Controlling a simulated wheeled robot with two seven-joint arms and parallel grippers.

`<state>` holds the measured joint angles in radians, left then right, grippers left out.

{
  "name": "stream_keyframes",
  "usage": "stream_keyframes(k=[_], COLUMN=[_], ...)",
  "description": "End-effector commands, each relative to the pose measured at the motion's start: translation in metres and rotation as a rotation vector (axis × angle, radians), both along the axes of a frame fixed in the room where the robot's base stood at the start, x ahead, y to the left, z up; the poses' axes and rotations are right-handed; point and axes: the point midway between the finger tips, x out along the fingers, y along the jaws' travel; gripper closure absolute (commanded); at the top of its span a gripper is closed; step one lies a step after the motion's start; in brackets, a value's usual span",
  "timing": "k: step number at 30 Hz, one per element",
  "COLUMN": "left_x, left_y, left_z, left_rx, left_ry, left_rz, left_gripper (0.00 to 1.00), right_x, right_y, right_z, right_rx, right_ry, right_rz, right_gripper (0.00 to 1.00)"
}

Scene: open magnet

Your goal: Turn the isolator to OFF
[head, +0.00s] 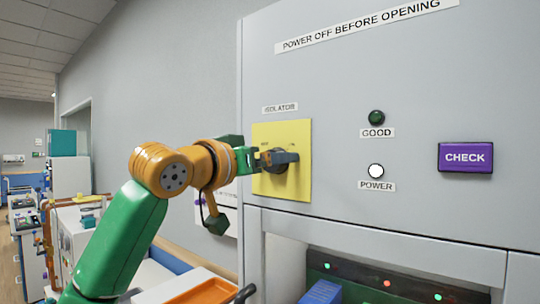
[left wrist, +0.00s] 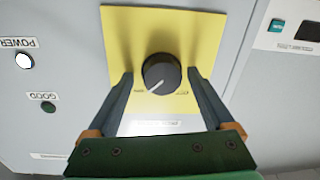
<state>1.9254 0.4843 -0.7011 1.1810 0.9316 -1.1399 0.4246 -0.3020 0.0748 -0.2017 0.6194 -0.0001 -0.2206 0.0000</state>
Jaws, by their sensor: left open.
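The isolator is a round black knob (left wrist: 161,73) with a white pointer line, on a yellow plate (head: 303,135) under an ISOLATOR label (head: 280,108). In the left wrist view, which is upside down, the pointer slants down-left, towards the small label on that side; the labels are too small to read. My left gripper (head: 291,158) is open in front of the plate, hiding part of the knob in the head view. In the left wrist view its fingers (left wrist: 160,74) stand either side of the knob, with visible gaps. My right gripper is not in view.
The POWER lamp (head: 376,170) is white and looks lit; the GOOD lamp (head: 376,117) is dark green. A purple CHECK button (head: 465,157) is at the right. A sign (head: 365,27) reads POWER OFF BEFORE OPENING. Below is an open bay with small lights (head: 387,283).

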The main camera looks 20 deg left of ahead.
Motion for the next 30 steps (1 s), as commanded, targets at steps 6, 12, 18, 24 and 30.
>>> stream_keyframes(k=[6, 12, 18, 24, 30], left_x=[-0.0002, -0.0003, -0.0002, 0.0001, 0.0001], left_y=[0.0003, 0.0005, 0.0007, 0.0004, 0.0007], left_z=[-0.0004, -0.0004, -0.0002, -0.0005, -0.0001], left_rx=[0.000, 0.000, -0.019, -0.104, -0.261], left_ry=[0.000, -0.001, 0.006, 0.039, 0.094], left_rz=[0.000, 0.001, 0.001, 0.000, 0.000], left_gripper=[0.52, 0.99, 1.00, 1.00, 1.00], right_x=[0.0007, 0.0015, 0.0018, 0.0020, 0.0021], right_y=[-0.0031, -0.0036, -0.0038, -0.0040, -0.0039], right_z=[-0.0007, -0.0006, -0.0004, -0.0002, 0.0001], right_rx=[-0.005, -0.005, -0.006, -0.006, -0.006], right_ry=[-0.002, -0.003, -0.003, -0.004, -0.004], right_rz=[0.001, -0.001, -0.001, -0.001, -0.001], right_gripper=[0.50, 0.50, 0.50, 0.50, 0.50])
